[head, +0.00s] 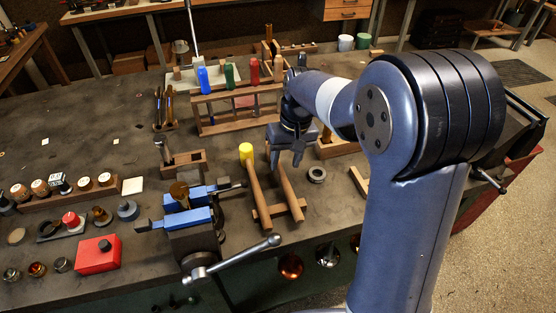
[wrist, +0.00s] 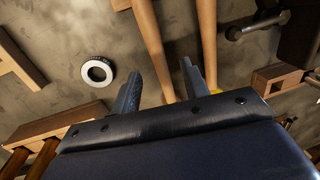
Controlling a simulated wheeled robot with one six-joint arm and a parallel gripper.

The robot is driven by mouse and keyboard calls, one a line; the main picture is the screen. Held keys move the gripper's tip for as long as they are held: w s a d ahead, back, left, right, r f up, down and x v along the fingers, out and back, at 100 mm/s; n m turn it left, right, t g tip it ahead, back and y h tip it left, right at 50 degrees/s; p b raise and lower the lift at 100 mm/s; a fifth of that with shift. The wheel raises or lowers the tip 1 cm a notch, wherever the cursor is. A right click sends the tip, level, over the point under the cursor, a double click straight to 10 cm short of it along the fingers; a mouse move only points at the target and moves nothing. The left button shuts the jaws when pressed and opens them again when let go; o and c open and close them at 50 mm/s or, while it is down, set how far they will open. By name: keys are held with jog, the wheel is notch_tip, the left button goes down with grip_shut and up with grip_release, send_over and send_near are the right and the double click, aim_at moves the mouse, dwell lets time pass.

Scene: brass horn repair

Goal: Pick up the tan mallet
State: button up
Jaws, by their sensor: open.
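The tan mallet's plain wooden handle (head: 289,193) slants across a low wooden rest on the bench. Its head end is hidden behind my gripper (head: 286,162) in the head view. In the wrist view, the tan handle (wrist: 151,40) runs down between the two fingers of my gripper (wrist: 158,82). The fingers are apart, one on each side of the handle in the picture, with gaps beside it. I cannot tell how far below the fingertips it lies. A second mallet with a yellow head (head: 246,151) lies to the left; its handle (wrist: 207,35) is outside the fingers.
The wooden rest (head: 276,211) carries both handles. A blue vise (head: 190,222) with a long lever stands left of the mallets. A grey ring (head: 317,174) lies to the right and also shows in the wrist view (wrist: 97,72). A wooden tool rack (head: 238,123) stands behind.

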aim_at(283, 173)
jog(key=shift+a+f+p, duration=0.2)
jog(key=shift+f+p, duration=0.05)
jog(key=shift+f, duration=1.35)
jog(key=shift+a+f+p, duration=0.2)
jog(key=shift+f, duration=1.35)
jog(key=shift+c, duration=0.3)
grip_shut()
